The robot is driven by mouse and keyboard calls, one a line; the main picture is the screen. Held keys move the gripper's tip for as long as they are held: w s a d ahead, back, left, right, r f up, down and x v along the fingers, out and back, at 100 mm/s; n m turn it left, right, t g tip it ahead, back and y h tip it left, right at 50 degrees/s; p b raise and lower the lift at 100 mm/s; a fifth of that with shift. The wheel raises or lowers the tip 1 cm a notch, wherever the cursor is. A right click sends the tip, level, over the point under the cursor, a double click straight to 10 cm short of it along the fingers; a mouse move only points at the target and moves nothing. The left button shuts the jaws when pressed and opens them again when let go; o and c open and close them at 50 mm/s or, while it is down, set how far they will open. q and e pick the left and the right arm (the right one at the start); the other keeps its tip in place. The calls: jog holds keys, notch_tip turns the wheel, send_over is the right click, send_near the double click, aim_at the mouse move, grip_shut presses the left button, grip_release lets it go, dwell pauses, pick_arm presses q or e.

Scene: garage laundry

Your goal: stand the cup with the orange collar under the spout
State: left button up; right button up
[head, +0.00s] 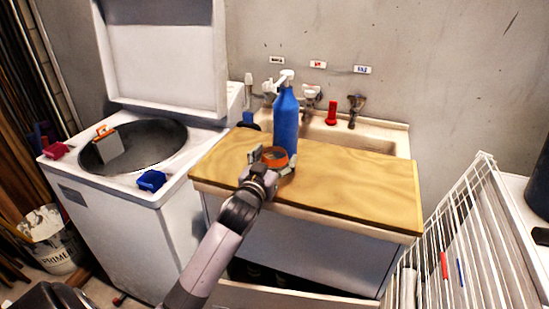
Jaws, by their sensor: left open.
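The cup with the orange collar (274,154) stands on the wooden board (350,185), close in front of the blue pump bottle (286,122). The bottle's white pump head with the spout (284,76) is above and behind the cup. My left gripper (273,163) is open, with its fingers on either side of the cup. The gripper hides the lower part of the cup. I cannot tell whether the fingers touch it, or whether the cup is exactly below the spout. My right gripper is not in view.
The board covers part of a sink (380,139) with taps behind. A red bottle (331,113) stands at the sink's back. An open top-loading washer (130,225) is on the left, a white wire rack (480,230) on the right. The board's right half is clear.

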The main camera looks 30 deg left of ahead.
pick_arm(q)
jog(key=shift+r, duration=0.1)
jog(key=shift+s+r, duration=0.1)
jog(key=p+v, duration=0.3)
jog(key=v, duration=0.8)
jog(key=shift+s, duration=0.4)
